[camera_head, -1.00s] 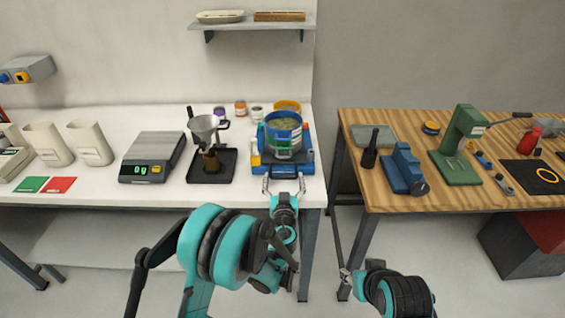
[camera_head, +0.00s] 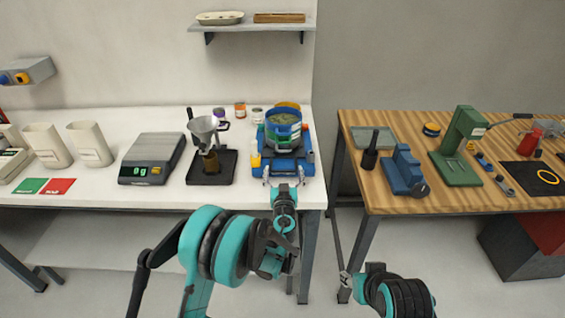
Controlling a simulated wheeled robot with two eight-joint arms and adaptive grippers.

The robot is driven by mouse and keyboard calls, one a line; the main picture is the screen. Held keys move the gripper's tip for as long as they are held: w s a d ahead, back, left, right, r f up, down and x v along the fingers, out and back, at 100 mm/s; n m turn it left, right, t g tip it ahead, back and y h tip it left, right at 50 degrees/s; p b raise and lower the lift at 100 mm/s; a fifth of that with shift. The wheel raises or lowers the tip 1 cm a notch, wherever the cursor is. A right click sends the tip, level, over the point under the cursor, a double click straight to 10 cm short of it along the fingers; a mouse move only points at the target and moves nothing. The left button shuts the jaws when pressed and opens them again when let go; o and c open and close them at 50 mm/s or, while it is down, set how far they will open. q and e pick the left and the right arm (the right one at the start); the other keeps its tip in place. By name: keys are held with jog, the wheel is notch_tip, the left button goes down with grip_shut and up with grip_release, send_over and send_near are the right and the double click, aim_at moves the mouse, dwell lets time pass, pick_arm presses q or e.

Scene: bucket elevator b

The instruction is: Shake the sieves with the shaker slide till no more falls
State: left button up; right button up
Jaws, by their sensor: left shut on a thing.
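The blue shaker (camera_head: 307,163) stands at the right end of the white bench. A round sieve stack (camera_head: 283,133) with blue and green rings sits upright on it, with grainy greyish material visible in the open top. My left gripper (camera_head: 285,181) is at the front of the shaker, shut on what appears to be the shaker slide; its fingers partly hide the grip. My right gripper (camera_head: 345,281) is low in front of the gap between the tables, apart from everything; its jaws are too small to read. Whether material is falling inside the sieves is hidden.
Left of the shaker are a funnel on a black tray (camera_head: 212,170), a scale (camera_head: 152,160) reading about 0 g, and beige containers (camera_head: 90,144). Small jars (camera_head: 240,110) stand behind. The wooden table (camera_head: 390,203) holds a blue vise and a green press.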

pick_arm(q)
jog(key=shift+s+d, duration=0.1)
jog(key=shift+s+b, duration=0.6)
jog(key=shift+s, duration=1.6)
jog(key=shift+w, duration=2.3)
